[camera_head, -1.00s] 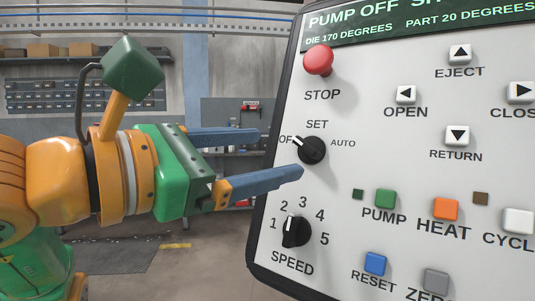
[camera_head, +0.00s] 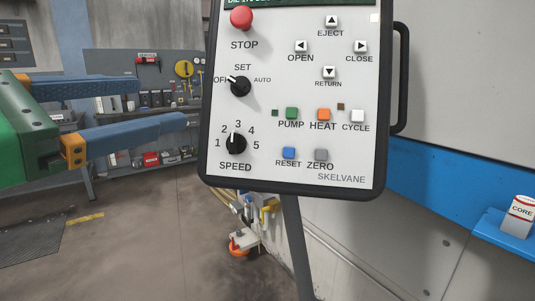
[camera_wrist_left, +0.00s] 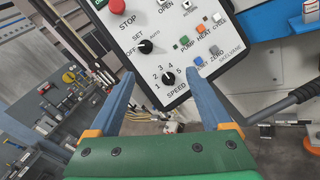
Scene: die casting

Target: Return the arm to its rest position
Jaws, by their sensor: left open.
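My left gripper (camera_head: 162,103) comes in from the left in the head view, green with two blue fingers. The fingers are apart with nothing between them. They end to the left of the control panel (camera_head: 350,160), clear of its edge in this view. In the left wrist view the open fingers (camera_wrist_left: 157,78) point towards the panel (camera_wrist_left: 152,88). The mode knob (camera_head: 240,86) has its white mark towards OFF. The speed knob (camera_head: 236,143) has its mark up, between 2 and 3. My right gripper is not in view.
The panel stands on a dark post (camera_head: 297,240) and has a black handle (camera_head: 401,80) on its right. A blue ledge (camera_head: 500,236) with a CORE can (camera_head: 518,214) is at the right. A workbench with tools (camera_head: 150,97) stands behind. Floor at the lower left is open.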

